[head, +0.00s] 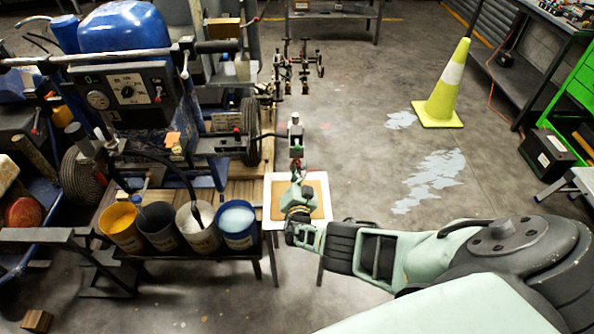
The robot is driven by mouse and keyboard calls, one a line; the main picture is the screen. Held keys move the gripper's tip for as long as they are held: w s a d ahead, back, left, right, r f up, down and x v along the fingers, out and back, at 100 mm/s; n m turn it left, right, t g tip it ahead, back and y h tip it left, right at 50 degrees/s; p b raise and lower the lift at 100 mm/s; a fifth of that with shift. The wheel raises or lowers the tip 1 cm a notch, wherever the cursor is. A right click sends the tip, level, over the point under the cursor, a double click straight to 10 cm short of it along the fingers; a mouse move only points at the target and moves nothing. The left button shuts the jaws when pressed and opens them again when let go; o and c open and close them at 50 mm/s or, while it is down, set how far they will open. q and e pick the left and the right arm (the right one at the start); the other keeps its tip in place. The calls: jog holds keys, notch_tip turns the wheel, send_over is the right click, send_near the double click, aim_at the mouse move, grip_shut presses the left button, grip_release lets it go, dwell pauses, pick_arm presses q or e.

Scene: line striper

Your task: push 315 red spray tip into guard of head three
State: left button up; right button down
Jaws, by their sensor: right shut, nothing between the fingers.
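My right gripper (297,177) reaches up from the lower right over a small white-edged board with a tan middle (318,204). Its fingers are shut and hold nothing. They are right at the lower end of a spray head (295,142), a small grey and dark block on the machine's side arm. A small patch of red (302,167) shows at the fingertips. It may be the red spray tip, but it is too small to tell whether it sits inside the guard. The gripper partly hides this spot. My left gripper is not in view.
The line striper with its blue tank (122,27) and control panel (126,90) stands on the left. Several paint buckets, one of them yellow (122,228), stand on a low bench beside the board. A yellow cone (443,95) stands on the right. The middle floor is clear.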

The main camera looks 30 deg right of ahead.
jog(key=c, duration=2.5)
grip_release()
jog(key=o, duration=0.6)
jog(key=shift+o, duration=0.5)
jog(key=o, duration=0.8)
jog(key=p+v, duration=0.4)
jog(key=v, duration=0.3)
